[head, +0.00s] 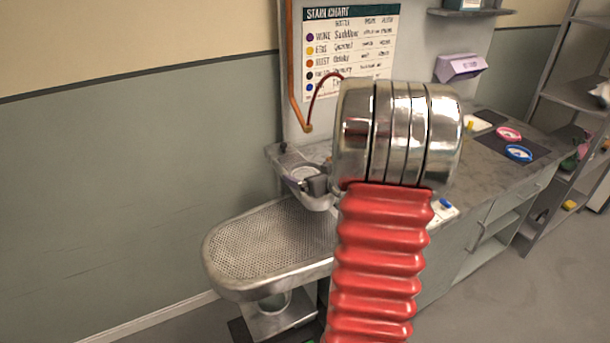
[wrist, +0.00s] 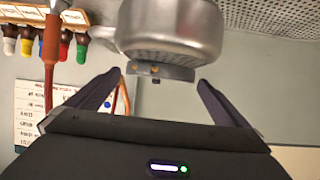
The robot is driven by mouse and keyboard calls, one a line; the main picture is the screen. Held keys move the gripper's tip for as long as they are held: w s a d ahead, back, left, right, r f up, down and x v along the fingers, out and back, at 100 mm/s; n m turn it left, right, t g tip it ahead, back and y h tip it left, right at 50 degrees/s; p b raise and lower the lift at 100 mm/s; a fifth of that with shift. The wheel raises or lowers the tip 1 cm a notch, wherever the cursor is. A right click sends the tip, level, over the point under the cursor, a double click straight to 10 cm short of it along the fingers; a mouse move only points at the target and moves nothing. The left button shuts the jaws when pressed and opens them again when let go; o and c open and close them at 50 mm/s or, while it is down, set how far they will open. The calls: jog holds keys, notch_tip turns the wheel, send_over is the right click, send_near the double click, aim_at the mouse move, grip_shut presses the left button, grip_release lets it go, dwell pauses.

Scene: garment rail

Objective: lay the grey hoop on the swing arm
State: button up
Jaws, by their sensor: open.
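The perforated swing arm (head: 265,245) is a long metal board with a rounded end, left of my arm in the head view; its perforated face also shows at the top right of the wrist view (wrist: 275,18). I cannot clearly make out the grey hoop; a pale ring-like shape (head: 304,173) shows at the small metal bowl behind the board, too small to tell. My gripper (wrist: 157,82) is open, its two dark fingers apart with nothing gripped. A rounded metal bowl (wrist: 170,30) with a small bracket is just beyond the fingertips. In the head view my chrome wrist hides most of the gripper.
A pink hoop (head: 508,134) and a blue hoop (head: 518,153) lie on a dark mat on the counter at right. A lilac box (head: 460,67) and a stain chart (head: 352,50) are on the wall panel. Several colour-capped bottles (wrist: 28,42) show in the wrist view.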

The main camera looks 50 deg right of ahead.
jog(key=v, duration=1.1)
dwell(0.6)
jog(key=shift+a, duration=0.1)
jog(key=w+a+r+g+h, duration=0.3)
jog(key=a+r, duration=0.4)
jog(key=a, duration=0.6)
jog(key=s+a+f+n+g+y, duration=0.1)
jog(key=s+a, duration=0.5)
jog(key=a, duration=0.7)
jog(key=s+a+f+n+g+y, duration=0.1)
jog(key=s+a+y, duration=0.5)
jog(key=a, duration=0.8)
jog(key=shift+s+a+f+n+g, duration=0.25)
jog(key=shift+s+n+g, duration=0.35)
jog(key=shift+g, duration=0.5)
